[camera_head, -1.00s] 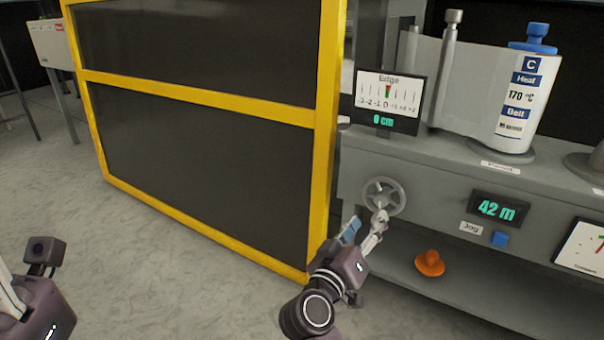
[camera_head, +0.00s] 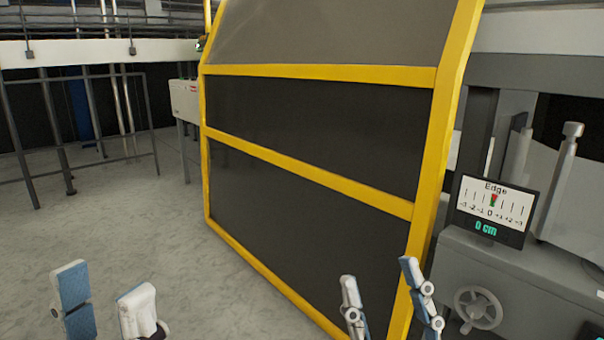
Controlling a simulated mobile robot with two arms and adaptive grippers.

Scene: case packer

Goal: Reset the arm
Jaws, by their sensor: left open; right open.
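My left gripper (camera_head: 107,303) is at the bottom left of the head view, its two fingers apart with bare floor between and beyond them. My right gripper (camera_head: 383,296) is at the bottom, right of the middle, its fingers apart and nothing held between them. It appears in front of the lower right corner of the yellow-framed guard, left of the handwheel (camera_head: 477,309). I cannot tell its exact distance from either. Both arms behind the fingers are out of view.
The tall yellow-framed guard with dark panels (camera_head: 310,170) fills the middle. The grey machine bench with the edge display (camera_head: 490,210) stands at the right. A white box on legs (camera_head: 184,100) and a railed platform (camera_head: 90,50) are at the back left. Open floor lies at the left.

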